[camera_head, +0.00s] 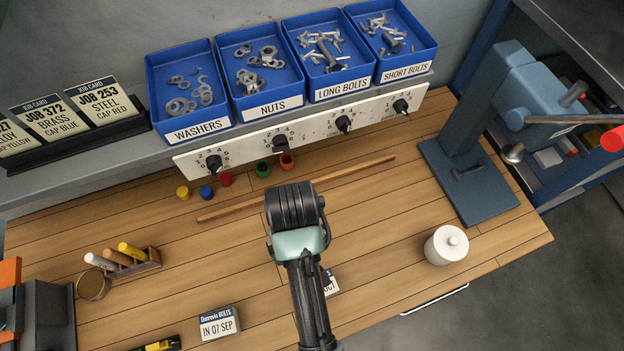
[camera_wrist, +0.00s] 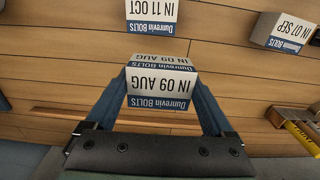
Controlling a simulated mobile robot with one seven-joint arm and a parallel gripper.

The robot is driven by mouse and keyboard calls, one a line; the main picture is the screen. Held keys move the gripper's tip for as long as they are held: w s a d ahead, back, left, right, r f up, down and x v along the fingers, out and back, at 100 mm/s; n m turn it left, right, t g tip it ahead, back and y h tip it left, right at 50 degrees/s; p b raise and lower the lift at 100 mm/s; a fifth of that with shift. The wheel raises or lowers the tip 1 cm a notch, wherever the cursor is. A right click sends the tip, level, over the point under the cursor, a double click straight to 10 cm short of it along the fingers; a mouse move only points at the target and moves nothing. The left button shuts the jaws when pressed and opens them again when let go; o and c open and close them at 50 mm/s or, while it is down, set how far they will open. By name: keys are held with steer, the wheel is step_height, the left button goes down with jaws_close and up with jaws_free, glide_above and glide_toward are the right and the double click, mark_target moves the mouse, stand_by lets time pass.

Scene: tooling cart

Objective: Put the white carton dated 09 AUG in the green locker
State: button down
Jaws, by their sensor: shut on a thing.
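The white carton dated 09 AUG (camera_wrist: 160,82), with a blue Dunrevin BOLTS band, is between the fingers of my gripper (camera_wrist: 159,72) in the wrist view. The fingers are shut on its two sides. Whether it touches the bench below is hard to tell. In the head view my arm hides the gripper and this carton. The green locker is in neither view.
The 11 OCT carton (camera_wrist: 151,14) stands just beyond the held one. The 07 SEP carton (camera_head: 220,322) stands to the left in the head view. A white lidded jar (camera_head: 446,245), a blue press (camera_head: 470,180) and a wooden rod (camera_head: 350,174) are also on the bench.

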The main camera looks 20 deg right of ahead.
step_height(320, 180, down, 3)
steer(key=shift+w+d+f, duration=0.1)
steer(key=shift+w, duration=0.05)
steer(key=shift+f, duration=2.5)
steer(key=shift+f, duration=0.15)
jaws_free()
